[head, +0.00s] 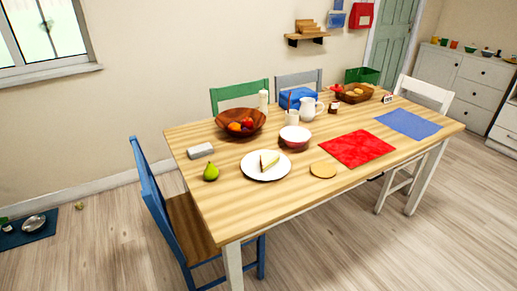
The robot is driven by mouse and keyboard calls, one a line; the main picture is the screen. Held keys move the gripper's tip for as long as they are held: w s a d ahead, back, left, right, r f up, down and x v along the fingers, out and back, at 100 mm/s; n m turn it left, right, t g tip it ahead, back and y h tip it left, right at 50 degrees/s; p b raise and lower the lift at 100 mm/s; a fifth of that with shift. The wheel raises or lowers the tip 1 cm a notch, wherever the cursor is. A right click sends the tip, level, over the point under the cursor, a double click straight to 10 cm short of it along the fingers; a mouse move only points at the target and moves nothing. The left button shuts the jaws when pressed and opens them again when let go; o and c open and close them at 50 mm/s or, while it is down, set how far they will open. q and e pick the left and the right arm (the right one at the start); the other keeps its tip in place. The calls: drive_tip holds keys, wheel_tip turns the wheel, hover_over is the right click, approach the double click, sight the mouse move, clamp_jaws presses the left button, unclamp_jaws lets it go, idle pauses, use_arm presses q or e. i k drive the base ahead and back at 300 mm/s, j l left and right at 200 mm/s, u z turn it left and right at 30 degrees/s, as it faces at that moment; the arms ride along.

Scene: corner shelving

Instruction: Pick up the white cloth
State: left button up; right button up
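A small white-grey folded block (200,150) lies on the left end of the wooden table (225,205). It looks like the white cloth, but it is too small to be sure. It lies behind a green pear (210,172) and left of a brown fruit bowl (240,123). Nothing covers it. Neither of my grippers shows in the head view.
A white plate with a cake slice (268,178), a red-and-white bowl (295,137), a white pitcher (308,109), a red mat (357,149) and a blue mat (408,124) are on the table. A blue chair (150,185) stands at its left end. Floor is open in front.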

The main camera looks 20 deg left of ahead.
sight(195, 153)
drive_tip(key=j+z, duration=0.15)
drive_tip(key=z, duration=1.85)
drive_tip(key=k+j, duration=0.25)
drive_tip(key=j, duration=0.2)
drive_tip(key=k+j+z, duration=0.15)
drive_tip(key=j, duration=0.35)
drive_tip(key=k+j, duration=0.3)
drive_tip(key=j, duration=0.15)
drive_tip(key=k+j+z, duration=0.15)
drive_tip(key=j, duration=0.25)
drive_tip(key=k, duration=0.1)
